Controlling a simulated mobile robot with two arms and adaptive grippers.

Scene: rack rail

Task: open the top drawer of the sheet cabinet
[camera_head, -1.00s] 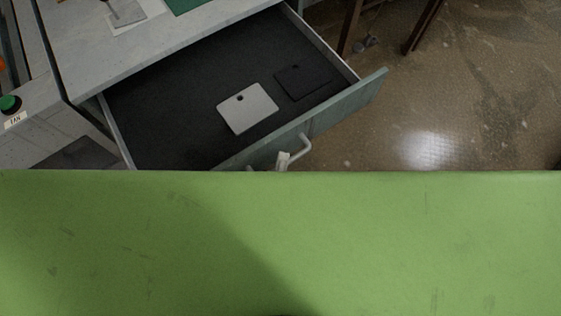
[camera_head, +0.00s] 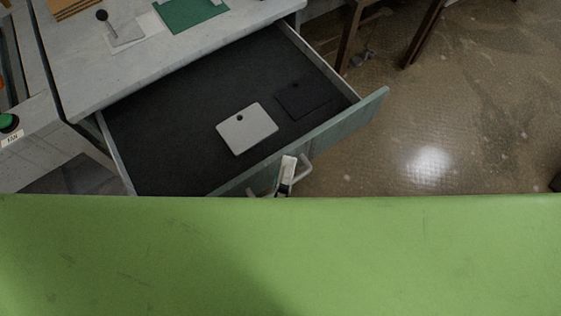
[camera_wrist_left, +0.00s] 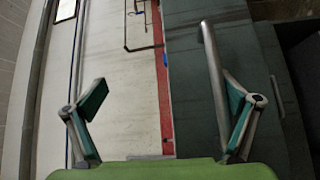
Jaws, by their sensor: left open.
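The top drawer (camera_head: 180,150) of the sheet cabinet stands well out from under the pale worktop (camera_head: 150,60). Its grey-green front (camera_head: 345,125) carries a light bar handle (camera_head: 304,170), which shows in the left wrist view as a long grey bar (camera_wrist_left: 215,80). My left gripper (camera_wrist_left: 166,100) is open, its fingers spread apart. In the wrist picture the handle lies between the fingers, close to the right one; I cannot tell if they touch. In the head view only a fingertip (camera_head: 288,170) shows beside the handle. My green body covers the rest. My right gripper is not in view.
A light plate (camera_head: 247,128) and a dark plate (camera_head: 303,99) lie in the drawer. A green mat (camera_head: 190,12) and a small stand (camera_head: 124,33) are on the worktop. Brown legs (camera_head: 350,35) stand behind. The floor (camera_head: 460,110) at the right is open.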

